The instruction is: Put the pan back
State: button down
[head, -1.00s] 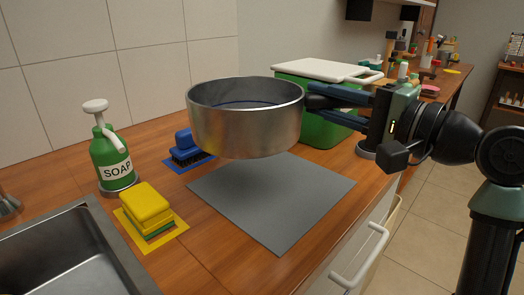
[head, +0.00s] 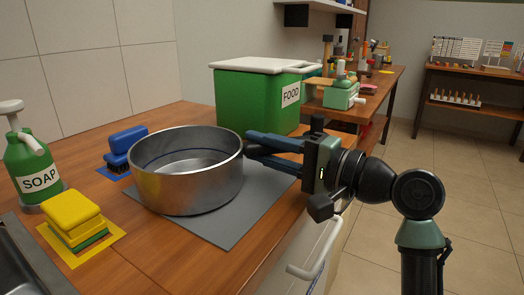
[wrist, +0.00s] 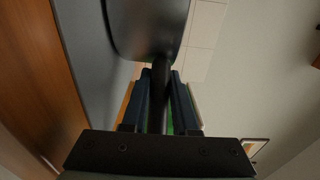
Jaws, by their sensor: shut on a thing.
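The round metal pan (head: 165,190) is upright over the left part of the grey mat (head: 250,210) on the wooden counter. Its base is low, at or just above the mat; I cannot tell whether it touches. My gripper (head: 262,145) reaches in from the right with its blue fingers shut on the pan's handle. In the wrist view the dark handle (wrist: 160,95) runs between the two fingers of my gripper (wrist: 161,78) to the pan (wrist: 150,25). In the head view the fingers mostly hide the handle.
A green FOOD bin (head: 245,100) with a white lid stands behind the mat. A blue brush (head: 125,141), a yellow sponge stack (head: 73,215) and a green soap bottle (head: 35,165) stand to the left, beside the sink (head: 25,265). The counter's front edge is near.

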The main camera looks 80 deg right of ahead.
jog(key=shift+r, duration=0.1)
jog(key=c, duration=0.7)
grip_release()
jog(key=shift+f, duration=0.2)
jog(key=shift+r, duration=0.1)
jog(key=shift+s+a+r, duration=0.1)
jog(key=shift+s, duration=0.2)
jog(key=p+v, duration=0.2)
jog(key=v, duration=0.9)
jog(key=shift+s+a+p, duration=0.1)
jog(key=shift+s+p, duration=0.15)
jog(key=shift+p, duration=0.15)
